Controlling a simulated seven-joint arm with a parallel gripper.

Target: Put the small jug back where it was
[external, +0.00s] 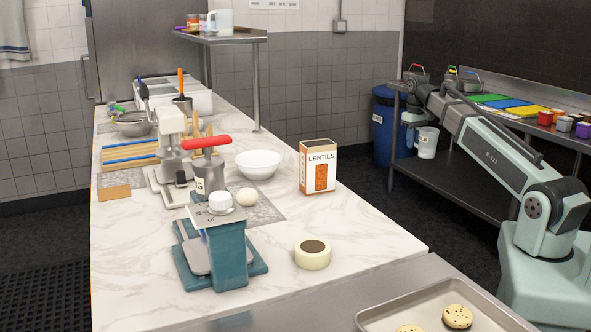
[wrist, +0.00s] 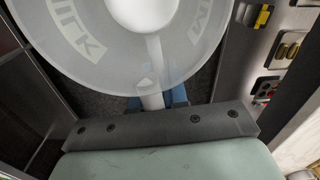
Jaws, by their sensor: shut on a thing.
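My gripper (external: 408,120) is at the right of the external view, with the arm reaching over from its base. It is shut on the handle of a white jug (external: 427,143), which hangs beside the dark side counter and looks roughly upright. In the wrist view the jug (wrist: 90,70) fills the upper part, pale and translucent, with the letters "MILK" on it. Its handle runs down between my blue fingertips (wrist: 157,102). Another whitish jug (external: 221,21) stands on the raised metal shelf (external: 235,37) at the back, beside small jars.
A blue bin (external: 384,125) stands left of the held jug. The side counter (external: 470,170) has a lower shelf and carries coloured boards and small containers. The marble counter (external: 370,240) holds a lentils box (external: 317,167), a white bowl (external: 258,165), a scale and a tape roll.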

